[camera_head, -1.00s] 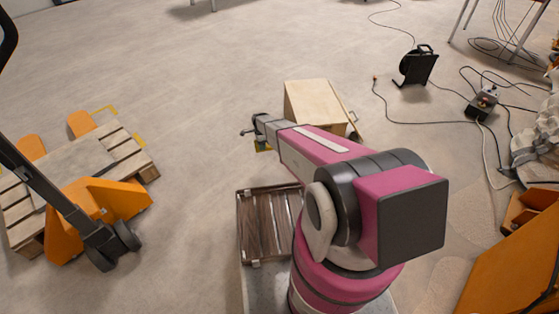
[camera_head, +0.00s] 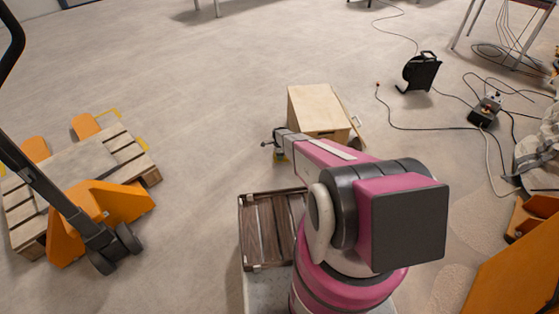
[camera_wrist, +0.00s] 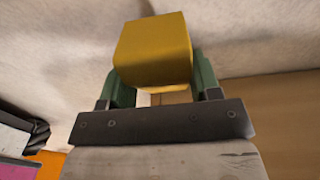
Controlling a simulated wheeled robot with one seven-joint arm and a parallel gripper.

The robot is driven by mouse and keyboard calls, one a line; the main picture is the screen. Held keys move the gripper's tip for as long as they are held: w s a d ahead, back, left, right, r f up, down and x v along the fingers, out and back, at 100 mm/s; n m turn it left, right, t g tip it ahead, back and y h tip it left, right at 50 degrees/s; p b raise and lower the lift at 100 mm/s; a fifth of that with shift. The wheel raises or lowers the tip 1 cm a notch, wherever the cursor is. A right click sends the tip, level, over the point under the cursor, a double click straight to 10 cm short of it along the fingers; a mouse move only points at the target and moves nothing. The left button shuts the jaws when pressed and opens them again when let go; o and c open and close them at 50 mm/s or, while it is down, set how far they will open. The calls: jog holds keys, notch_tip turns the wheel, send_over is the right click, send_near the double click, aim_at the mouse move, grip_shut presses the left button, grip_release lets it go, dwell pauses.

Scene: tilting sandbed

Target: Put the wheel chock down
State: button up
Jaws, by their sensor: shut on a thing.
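The wheel chock (camera_wrist: 153,52) is a yellow block. In the wrist view it sits between the two green fingers of my gripper (camera_wrist: 160,82), which is shut on it.
A light wooden box (camera_head: 316,108) stands close to the right of my gripper. A pallet (camera_head: 100,165) with an orange pallet jack (camera_head: 118,205) stands at left. A cable reel (camera_head: 420,72) and loose cables lie at right. The floor left of the gripper is clear.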

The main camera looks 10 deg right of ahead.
jog(key=shift+d+f, duration=0.15)
jog(key=shift+f, duration=1.9)
jog(key=shift+f, duration=0.15)
jog(key=o, duration=1.2)
jog(key=shift+c, duration=0.2)
notch_tip(320, 180, up, 12)
jog(key=shift+s+r, duration=0.15)
jog(key=shift+r, duration=0.1)
jog(key=s+r+n, duration=1.8)
jog(key=s+r, duration=1.9)
jog(key=r, duration=0.3)
